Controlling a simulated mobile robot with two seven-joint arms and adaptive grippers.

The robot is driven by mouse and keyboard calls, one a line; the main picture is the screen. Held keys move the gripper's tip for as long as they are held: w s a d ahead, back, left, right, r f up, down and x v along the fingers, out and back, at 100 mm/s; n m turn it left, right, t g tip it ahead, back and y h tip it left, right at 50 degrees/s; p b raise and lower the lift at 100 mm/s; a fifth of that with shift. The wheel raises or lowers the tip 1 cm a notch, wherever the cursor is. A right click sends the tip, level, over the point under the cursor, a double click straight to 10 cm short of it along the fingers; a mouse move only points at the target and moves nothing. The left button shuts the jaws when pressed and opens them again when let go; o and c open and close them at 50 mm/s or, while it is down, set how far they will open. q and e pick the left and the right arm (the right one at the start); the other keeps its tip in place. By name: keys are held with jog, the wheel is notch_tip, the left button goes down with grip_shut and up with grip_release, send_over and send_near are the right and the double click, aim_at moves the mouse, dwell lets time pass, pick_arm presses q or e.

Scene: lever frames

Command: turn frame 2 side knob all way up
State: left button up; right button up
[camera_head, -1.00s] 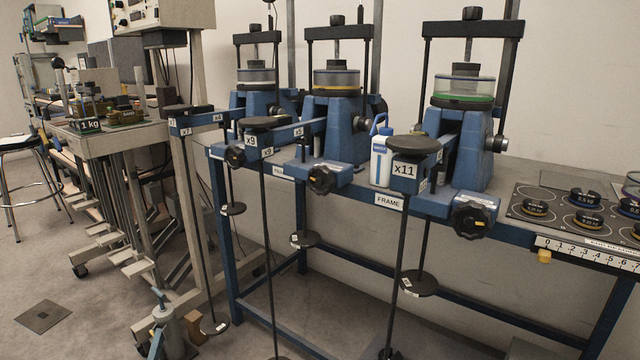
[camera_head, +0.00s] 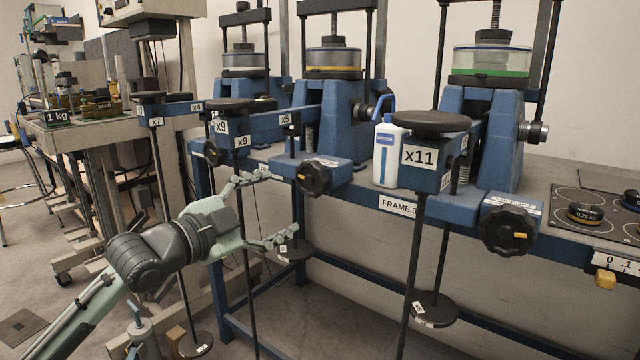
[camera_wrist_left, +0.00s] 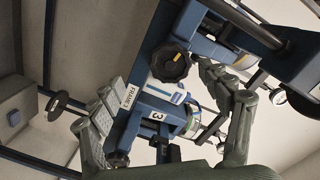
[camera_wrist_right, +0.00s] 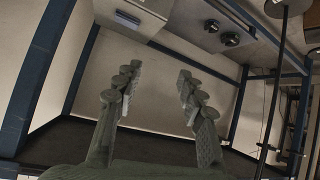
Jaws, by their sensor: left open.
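The frame 2 side knob (camera_head: 313,179) is a black lobed knob with a small orange mark. It sits at the front end of the blue middle frame (camera_head: 350,125) with the x9 lever. My left gripper (camera_head: 274,204) is open and empty, left of and a little below that knob, apart from it. In the left wrist view, a black lobed knob (camera_wrist_left: 170,62) shows beyond my open fingers (camera_wrist_left: 145,95); I cannot tell for sure which frame it belongs to. My right gripper (camera_wrist_right: 157,84) is open and empty in the right wrist view, and is outside the head view.
Frame 3 has its own knob (camera_head: 509,230) and an x11 lever block (camera_head: 425,158) at the right. A white bottle (camera_head: 388,155) stands between frames 2 and 3. Hanger rods with round plates (camera_head: 433,308) hang in front of the bench. A weight tray (camera_head: 577,236) lies far right.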

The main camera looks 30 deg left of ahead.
aim_at(308, 180)
pick_arm(q)
jog(key=w, duration=0.3)
jog(key=w+r, duration=0.1)
jog(key=w, duration=0.2)
jog(key=w+d+r, duration=0.1)
jog(key=w, duration=0.2)
jog(key=shift+w+p, duration=0.2)
jog(key=shift+p, duration=0.15)
jog(key=shift+w+d+f+m+h, duration=0.1)
jog(key=shift+w+m+h, duration=0.1)
jog(key=shift+m+h, duration=0.1)
jog(key=shift+c, duration=0.5)
jog(key=shift+s, duration=0.1)
jog(key=c, duration=1.4)
jog(key=shift+c, duration=0.3)
pick_arm(e)
jog(key=shift+s+d+f+g+h, duration=0.4)
jog(key=shift+s+d+f+g, duration=0.25)
jog(key=shift+d, duration=0.2)
